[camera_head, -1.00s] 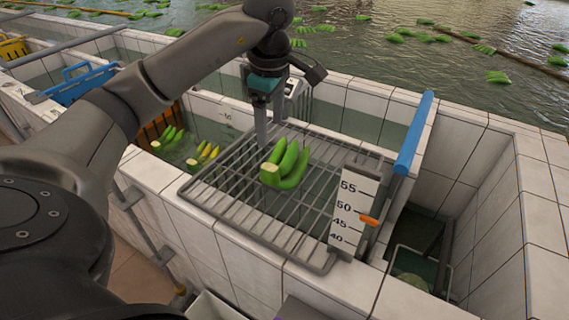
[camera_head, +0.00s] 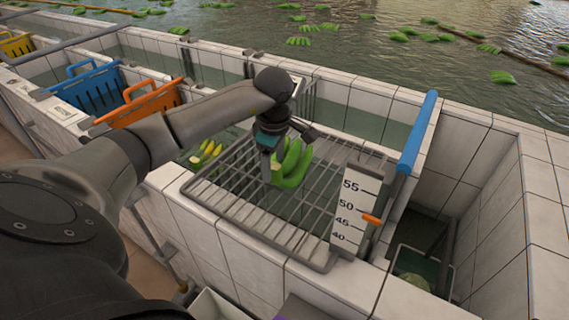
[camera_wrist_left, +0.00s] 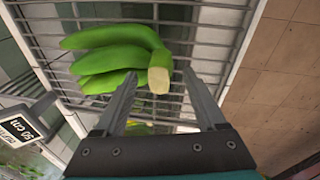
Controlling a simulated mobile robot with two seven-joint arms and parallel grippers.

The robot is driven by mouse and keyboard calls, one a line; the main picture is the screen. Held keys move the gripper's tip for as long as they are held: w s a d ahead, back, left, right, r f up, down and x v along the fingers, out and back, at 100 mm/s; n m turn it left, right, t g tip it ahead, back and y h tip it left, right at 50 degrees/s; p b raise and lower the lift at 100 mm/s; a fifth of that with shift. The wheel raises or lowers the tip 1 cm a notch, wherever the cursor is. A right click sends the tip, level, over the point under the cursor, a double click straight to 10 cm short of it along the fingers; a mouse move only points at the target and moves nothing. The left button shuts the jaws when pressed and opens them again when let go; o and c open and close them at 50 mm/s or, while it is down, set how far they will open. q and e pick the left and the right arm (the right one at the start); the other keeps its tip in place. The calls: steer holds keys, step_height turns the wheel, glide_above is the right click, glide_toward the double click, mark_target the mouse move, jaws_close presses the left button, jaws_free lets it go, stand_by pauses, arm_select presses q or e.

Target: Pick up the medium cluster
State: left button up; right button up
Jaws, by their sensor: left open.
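A cluster of green bananas (camera_head: 293,168) lies on the metal rack over the tiled basin. My left gripper (camera_head: 265,178) points down at the cluster's left side, close to its cut stem end. In the left wrist view the cluster (camera_wrist_left: 112,62) spreads to the upper left, its pale cut end facing the camera. The open fingers (camera_wrist_left: 160,78) stand on either side of that cut end, not shut on it. My right gripper is not in view.
The metal rack (camera_head: 229,203) has a height scale (camera_head: 352,208) at its front right and a blue bar (camera_head: 416,134) beyond. Yellowish bananas (camera_head: 205,153) lie beside the rack.

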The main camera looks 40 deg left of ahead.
arm_select(q)
jaws_close()
stand_by(0.7)
steer(key=shift+w, duration=0.15)
